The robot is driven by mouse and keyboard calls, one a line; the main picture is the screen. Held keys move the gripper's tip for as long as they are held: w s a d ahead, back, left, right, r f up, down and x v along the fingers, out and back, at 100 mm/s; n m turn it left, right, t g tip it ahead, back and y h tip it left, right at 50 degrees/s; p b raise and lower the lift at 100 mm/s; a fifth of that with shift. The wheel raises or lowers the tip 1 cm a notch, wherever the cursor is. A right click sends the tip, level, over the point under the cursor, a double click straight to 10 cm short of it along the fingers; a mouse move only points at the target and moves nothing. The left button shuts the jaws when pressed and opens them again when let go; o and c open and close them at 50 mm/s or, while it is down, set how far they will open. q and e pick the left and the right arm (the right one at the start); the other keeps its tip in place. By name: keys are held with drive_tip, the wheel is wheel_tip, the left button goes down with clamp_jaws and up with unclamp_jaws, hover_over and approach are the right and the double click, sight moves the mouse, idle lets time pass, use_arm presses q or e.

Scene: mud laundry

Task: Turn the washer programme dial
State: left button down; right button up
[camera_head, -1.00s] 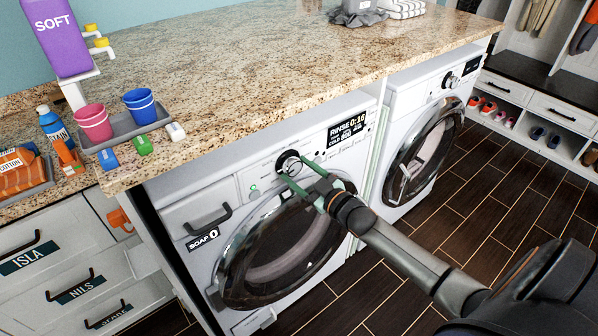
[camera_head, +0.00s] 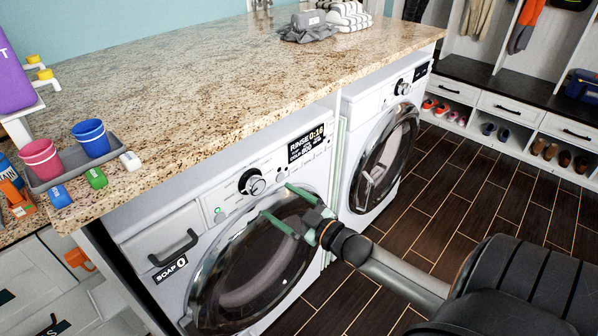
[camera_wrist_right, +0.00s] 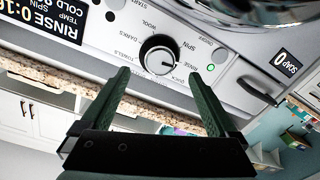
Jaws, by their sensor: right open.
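The washer programme dial (camera_head: 252,182) is a round knob with a black rim and pale face on the white washer's (camera_head: 209,216) upper front panel. My right gripper (camera_head: 276,205) is open and empty, with green fingers, just right of and below the dial in the head view. In the right wrist view the dial (camera_wrist_right: 159,55) stands beyond the open fingertips (camera_wrist_right: 158,75), roughly centred between them, with nothing held. Programme words such as wool, spin and quick ring it. The display (camera_head: 307,142) reads RINSE 0:16. My left gripper is not in view.
A granite counter (camera_head: 200,85) overhangs the washer. A second machine (camera_head: 385,140) stands to the right. The round washer door (camera_head: 255,262) lies below the dial. A grey tray (camera_head: 60,180) with pink and blue cups sits on the counter's left. The dark floor (camera_head: 470,190) at right is clear.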

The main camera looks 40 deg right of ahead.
drive_tip(key=shift+s+d, duration=0.15)
drive_tip(key=shift+s, duration=1.2)
drive_tip(key=shift+s+d, duration=0.1)
drive_tip(key=shift+s, duration=1.25)
